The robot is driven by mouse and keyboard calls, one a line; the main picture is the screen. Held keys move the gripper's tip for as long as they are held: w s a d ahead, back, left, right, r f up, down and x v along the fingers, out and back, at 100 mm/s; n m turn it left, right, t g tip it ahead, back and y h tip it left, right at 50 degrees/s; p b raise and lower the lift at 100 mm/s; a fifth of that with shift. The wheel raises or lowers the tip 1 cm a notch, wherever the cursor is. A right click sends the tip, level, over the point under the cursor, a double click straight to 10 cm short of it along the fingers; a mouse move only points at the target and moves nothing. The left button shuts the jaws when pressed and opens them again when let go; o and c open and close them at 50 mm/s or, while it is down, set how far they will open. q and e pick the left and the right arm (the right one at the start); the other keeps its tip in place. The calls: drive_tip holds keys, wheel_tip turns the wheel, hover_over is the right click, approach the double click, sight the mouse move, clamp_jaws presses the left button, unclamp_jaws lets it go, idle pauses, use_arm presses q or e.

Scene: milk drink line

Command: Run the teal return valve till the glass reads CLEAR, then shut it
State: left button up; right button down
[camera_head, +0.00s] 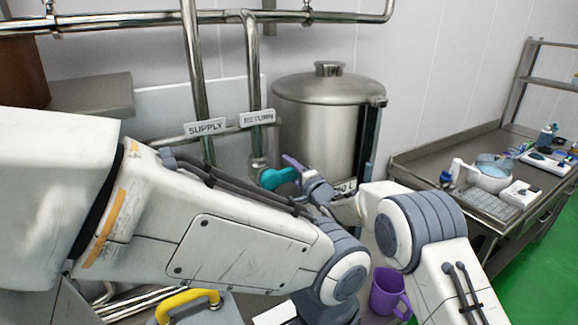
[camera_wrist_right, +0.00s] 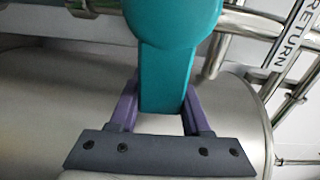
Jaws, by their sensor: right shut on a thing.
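The teal return valve handle (camera_head: 274,179) sits on the pipe under the RETURN sign (camera_head: 257,118), left of the steel tank. My right gripper (camera_head: 293,172) reaches it from the right and is shut on it. In the right wrist view the teal handle (camera_wrist_right: 165,75) lies between the two purple fingers of my right gripper (camera_wrist_right: 161,105). A dark upright strip (camera_head: 371,140) runs along the tank's right side; I cannot tell whether it is the glass, and no CLEAR reading is legible. My left arm crosses from the left; its gripper is not visible.
The lidded steel tank (camera_head: 325,115) stands behind the valve. The SUPPLY sign (camera_head: 206,127) hangs on the neighbouring pipe. A purple mug (camera_head: 386,294) is low in front, and a yellow handle (camera_head: 187,300) is at lower left. A steel bench (camera_head: 430,160) with several items stands right.

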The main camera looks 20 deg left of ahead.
drive_tip(key=shift+f+m, duration=0.4)
drive_tip(key=shift+f, duration=0.05)
drive_tip(key=shift+c, duration=1.8)
unclamp_jaws()
drive_tip(key=shift+r, duration=0.1)
drive_tip(key=shift+s+d, duration=0.1)
drive_tip(key=shift+s+d+b, duration=0.15)
drive_tip(key=shift+d+b, duration=0.1)
drive_tip(key=shift+b, duration=0.05)
drive_tip(key=b+v, duration=0.4)
drive_tip(key=v, duration=0.5)
drive_tip(key=shift+s+d, duration=0.25)
drive_tip(key=shift+d, duration=0.05)
